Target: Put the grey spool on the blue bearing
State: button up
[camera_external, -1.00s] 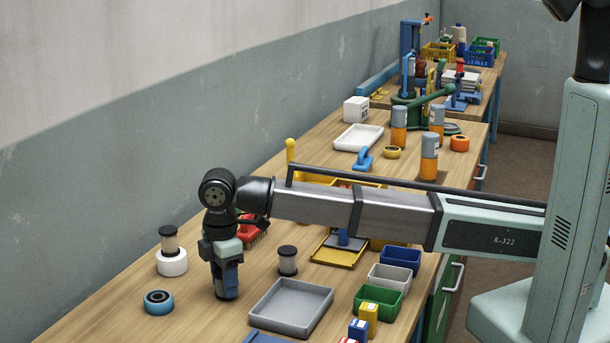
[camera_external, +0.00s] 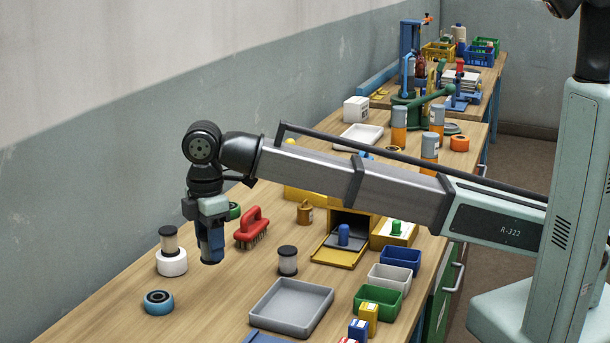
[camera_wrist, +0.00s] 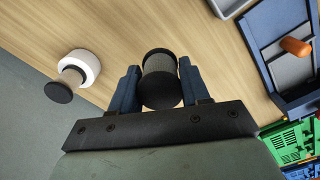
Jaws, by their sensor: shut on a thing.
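My gripper (camera_external: 211,252) is shut on the grey spool, held above the bench. The spool (camera_wrist: 160,78) shows between the blue fingers in the wrist view, with dark ends and a grey body. In the external view the fingers hide most of it. The blue bearing (camera_external: 158,302), a blue ring with a dark centre, lies on the bench at front left, below and left of my gripper. It is not clearly seen in the wrist view.
A pale spool (camera_external: 168,243) stands on a white ring (camera_external: 172,264) left of my gripper. Another dark-ended spool (camera_external: 287,262) stands to the right. A grey tray (camera_external: 291,307), a red brush (camera_external: 252,228) and small bins are nearby. The bench around the bearing is clear.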

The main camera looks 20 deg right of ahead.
notch_tip(320, 180, up, 3)
jog(key=n, duration=0.1)
send_over(158, 297)
jog(key=shift+n, duration=0.7)
notch_tip(158, 297, down, 10)
jog(key=shift+w+f, duration=0.1)
jog(key=shift+f, duration=0.05)
jog(key=shift+f, duration=0.1)
jog(key=o, duration=1)
jog(key=shift+o, duration=0.2)
notch_tip(158, 297, up, 12)
jog(key=shift+o, duration=0.3)
